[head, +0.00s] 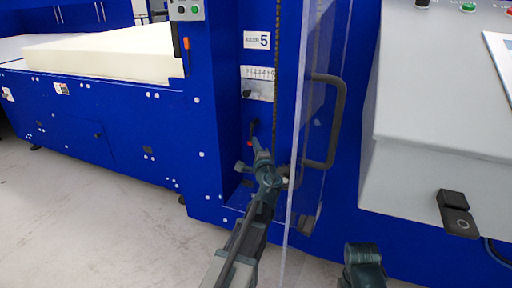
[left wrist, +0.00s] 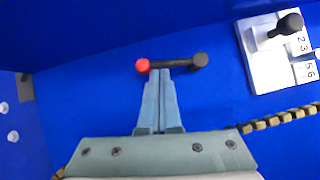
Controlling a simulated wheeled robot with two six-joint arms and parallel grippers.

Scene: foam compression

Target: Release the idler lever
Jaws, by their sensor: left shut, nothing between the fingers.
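The idler lever (left wrist: 172,63) is a dark bar with a red knob at its left end and a dark round pivot at its right end in the left wrist view. In the head view the lever (head: 253,129) hangs on the blue machine panel with its red knob low. My left gripper (left wrist: 158,73) is shut and empty, its fingertips at the lever's middle, close to the red knob. I cannot tell whether they touch it. In the head view my left gripper (head: 259,149) is just below and beside the knob.
A numbered scale plate (head: 258,84) with a dark knob sits above the lever, and a chain runs beside it. A clear door (head: 309,120) with a dark handle (head: 339,122) stands close on the right. A grey console (head: 430,110) is further right; foam (head: 105,57) lies at left.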

